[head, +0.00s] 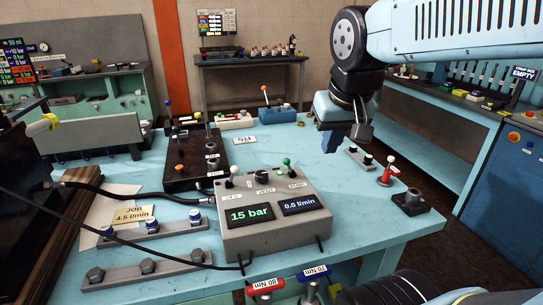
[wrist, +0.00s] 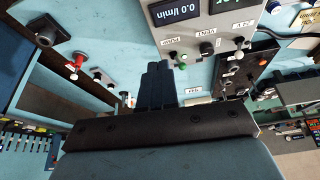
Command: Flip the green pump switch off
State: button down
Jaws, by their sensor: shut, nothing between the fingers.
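The grey control box (head: 262,235) stands on the light-blue bench. Its displays read 15 bar and 0.0 l/min. The green-tipped pump switch (head: 287,168) is at the box's back right, above the PUMP label; its lever stands about upright. In the wrist view the green knob (wrist: 182,60) lies just right of my fingers. My gripper (head: 333,141) is shut and empty, pointing down behind and to the right of the box, apart from the switch. The dark closed fingers also show in the wrist view (wrist: 157,75). A white-tipped switch (head: 231,175) and the black VENT knob (head: 262,173) share the box top.
A dark manifold block (head: 196,160) with levers is left of the box. A red-based lever (head: 386,172) and a black fitting (head: 411,201) stand to the right. Black hoses (head: 150,197) run in from the left. Red and blue torque wrenches (head: 265,286) hang at the front edge.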

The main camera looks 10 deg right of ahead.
aim_at(288, 166)
jog(key=w+a+f+m+g+h, duration=0.1)
jog(key=w+a+f+g+h, duration=0.1)
jog(key=w+a, duration=0.5)
jog(key=w+a+f+m+g+h, duration=0.1)
jog(key=w+a+f+g+h, duration=0.1)
jog(key=w+a, duration=0.6)
jog(key=shift+w+a+f+g+h, duration=0.25)
jog(key=shift+w+g+h, duration=0.25)
jog(key=shift+w, duration=1.35)
jog(key=x, duration=1)
jog(key=shift+d, duration=0.2)
jog(key=shift+s+d+r, duration=0.1)
jog(key=shift+d+r, duration=0.05)
jog(key=shift+d, duration=0.45)
jog(key=shift+s+d+r, duration=0.15)
jog(key=shift+d, duration=0.4)
jog(key=shift+d+r, duration=0.1)
jog(key=shift+d, duration=0.5)
jog(key=shift+a, duration=0.1)
jog(key=shift+r, duration=0.1)
